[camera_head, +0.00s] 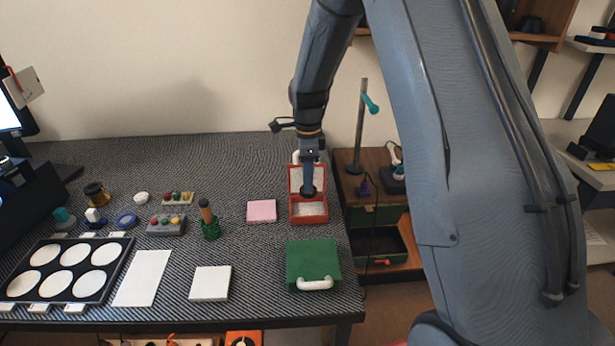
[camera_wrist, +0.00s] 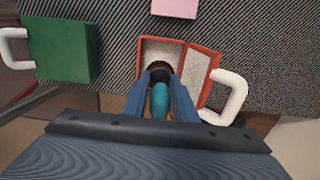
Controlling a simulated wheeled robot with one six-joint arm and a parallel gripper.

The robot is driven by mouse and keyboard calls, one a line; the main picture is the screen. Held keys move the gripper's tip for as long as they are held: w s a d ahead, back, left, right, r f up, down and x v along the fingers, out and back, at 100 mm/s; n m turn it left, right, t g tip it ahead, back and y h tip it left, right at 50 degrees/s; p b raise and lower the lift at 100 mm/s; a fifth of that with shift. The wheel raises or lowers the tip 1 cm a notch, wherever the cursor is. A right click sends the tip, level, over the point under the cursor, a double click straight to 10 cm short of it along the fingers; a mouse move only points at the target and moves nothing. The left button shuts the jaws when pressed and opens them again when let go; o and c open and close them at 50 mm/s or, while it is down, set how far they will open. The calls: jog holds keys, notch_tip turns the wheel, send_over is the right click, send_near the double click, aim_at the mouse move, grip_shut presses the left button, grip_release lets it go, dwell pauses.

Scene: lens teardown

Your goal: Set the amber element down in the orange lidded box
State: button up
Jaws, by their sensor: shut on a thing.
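The orange box (camera_head: 321,217) stands open near the right edge of the table, its lid (camera_head: 294,183) raised at the back. In the wrist view, the open box (camera_wrist: 143,52) shows a pale lining and a white handle on its lid (camera_wrist: 197,70). My gripper (camera_head: 309,188) points down over the box. It is shut on a teal-handled tool (camera_wrist: 160,102), which shows between the fingers. A dark round end (camera_wrist: 160,69) lies beyond the handle, over or in the box; I cannot tell whether it touches the lining. I cannot clearly make out the amber element.
A closed green box (camera_head: 312,260) with a white handle stands in front of the orange box. A pink pad (camera_head: 261,211) lies to its left. A green holder (camera_head: 211,229), a white block (camera_head: 210,284) and a black tray with round white wells (camera_head: 62,240) are farther left.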

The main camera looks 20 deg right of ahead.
jog(key=shift+f+b, duration=0.35)
jog(key=shift+f, duration=0.7)
jog(key=shift+f, duration=0.35)
jog(key=shift+f+b, duration=0.8)
jog(key=shift+f, duration=1.6)
dwell(2.3)
jog(key=shift+r+p, duration=3.15)
jog(key=shift+r, duration=1.9)
